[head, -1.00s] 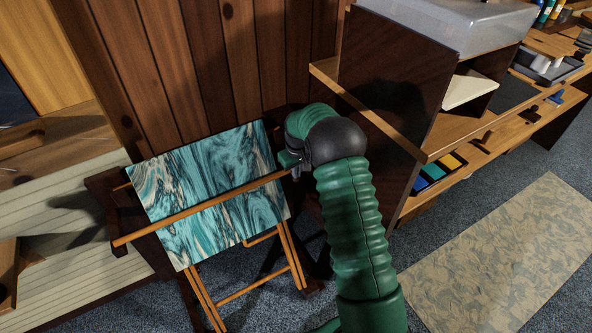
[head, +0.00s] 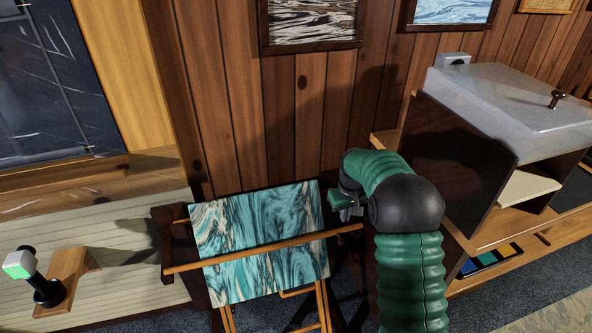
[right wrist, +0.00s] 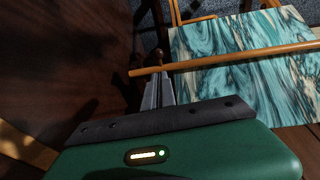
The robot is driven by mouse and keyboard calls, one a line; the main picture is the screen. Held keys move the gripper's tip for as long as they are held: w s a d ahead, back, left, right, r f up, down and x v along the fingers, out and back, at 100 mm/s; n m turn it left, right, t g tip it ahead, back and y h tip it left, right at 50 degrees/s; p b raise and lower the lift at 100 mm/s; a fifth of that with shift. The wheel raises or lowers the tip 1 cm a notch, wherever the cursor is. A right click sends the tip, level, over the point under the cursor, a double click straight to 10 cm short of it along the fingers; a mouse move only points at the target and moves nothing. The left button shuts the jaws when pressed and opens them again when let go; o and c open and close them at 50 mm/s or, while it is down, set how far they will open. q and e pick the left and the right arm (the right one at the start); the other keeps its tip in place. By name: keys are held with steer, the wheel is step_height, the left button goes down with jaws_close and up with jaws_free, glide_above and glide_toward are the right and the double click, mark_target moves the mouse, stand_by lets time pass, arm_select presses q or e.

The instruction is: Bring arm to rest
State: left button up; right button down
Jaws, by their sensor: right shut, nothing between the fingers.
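My right arm comes up from the bottom in the head view, with a ribbed green sleeve and a dark rounded joint. My right gripper (head: 347,207) points left and is shut and empty. It is close to the right end of a wooden rod (head: 255,252) that crosses in front of a teal marbled panel (head: 258,225). In the right wrist view the closed fingers (right wrist: 158,92) point toward the rod (right wrist: 225,58), with the panel (right wrist: 245,90) to their right. I cannot tell whether they touch the rod. My left gripper is not in view.
A dark wooden cabinet (head: 465,165) with a translucent box (head: 515,105) on top stands right of my arm. A panelled wall (head: 290,130) is behind. A small device with a green face (head: 20,263) stands at the left. Grey carpet (head: 470,310) lies below.

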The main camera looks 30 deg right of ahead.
steer(key=s+a+n+y, duration=0.1)
steer(key=s+a, duration=0.8)
steer(key=a, duration=0.5)
steer(key=s+a+n+y, duration=0.1)
steer(key=s+a+n, duration=0.1)
steer(key=s+a, duration=0.9)
arm_select(q)
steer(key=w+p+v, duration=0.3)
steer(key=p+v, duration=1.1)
steer(key=p, duration=0.1)
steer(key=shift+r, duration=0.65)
arm_select(e)
step_height(320, 180, up, 14)
steer(key=w+a, duration=0.1)
steer(key=a, duration=0.1)
steer(key=shift+t, duration=0.3)
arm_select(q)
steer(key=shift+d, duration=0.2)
arm_select(e)
steer(key=shift+d+f, duration=0.1)
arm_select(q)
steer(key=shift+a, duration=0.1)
